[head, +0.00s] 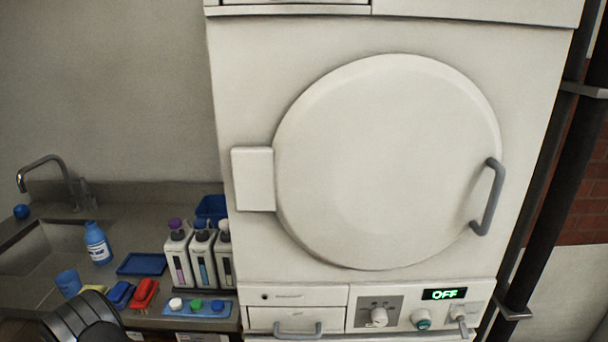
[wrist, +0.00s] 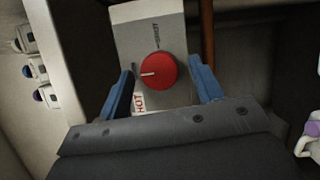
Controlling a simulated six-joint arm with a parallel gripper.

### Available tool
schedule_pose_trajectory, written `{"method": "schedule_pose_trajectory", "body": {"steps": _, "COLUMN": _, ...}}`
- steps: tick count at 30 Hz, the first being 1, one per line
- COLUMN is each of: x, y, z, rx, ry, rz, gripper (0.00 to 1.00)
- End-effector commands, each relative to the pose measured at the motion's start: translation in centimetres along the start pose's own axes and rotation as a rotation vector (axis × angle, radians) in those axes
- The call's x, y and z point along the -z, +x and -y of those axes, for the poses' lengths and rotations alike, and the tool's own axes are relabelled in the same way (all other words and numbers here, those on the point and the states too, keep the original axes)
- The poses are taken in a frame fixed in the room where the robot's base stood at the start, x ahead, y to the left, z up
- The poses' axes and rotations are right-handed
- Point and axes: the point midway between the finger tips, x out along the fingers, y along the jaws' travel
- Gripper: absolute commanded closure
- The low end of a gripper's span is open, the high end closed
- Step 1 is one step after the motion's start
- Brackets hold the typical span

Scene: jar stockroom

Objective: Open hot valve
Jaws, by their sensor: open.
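The hot valve is a round red knob (wrist: 158,71) with a white pointer line, seen in the wrist view. It sits on a pale plate (wrist: 126,15) with a red and white HOT label (wrist: 139,103). The pointer aims to the left in that view. My gripper (wrist: 165,80) is open, with one blue finger on each side of the knob and a gap to each. I cannot tell how far the fingertips are from the plate. The head view does not show the valve; a dark rounded part of my arm is at its lower left.
A sink with a tap (head: 50,175) is at the left in the head view. The counter holds a blue bottle (head: 97,243), several dispensers (head: 201,257), a blue tray (head: 142,264) and brushes. A white machine with a round door (head: 388,160) and an OFF display (head: 444,294) stands right.

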Motion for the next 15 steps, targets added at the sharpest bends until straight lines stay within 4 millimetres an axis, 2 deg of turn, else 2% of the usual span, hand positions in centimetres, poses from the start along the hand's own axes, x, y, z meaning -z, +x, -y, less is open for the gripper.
{"method": "schedule_pose_trajectory", "body": {"steps": 5, "x": -0.3, "y": -0.9, "z": 0.0, "rx": 0.001, "ry": 0.000, "rz": -0.002, "gripper": 0.40}}
{"method": "schedule_pose_trajectory", "body": {"steps": 15, "x": -1.6, "y": -4.2, "z": 0.0, "rx": 0.000, "ry": -0.001, "rz": -0.002, "gripper": 0.40}}
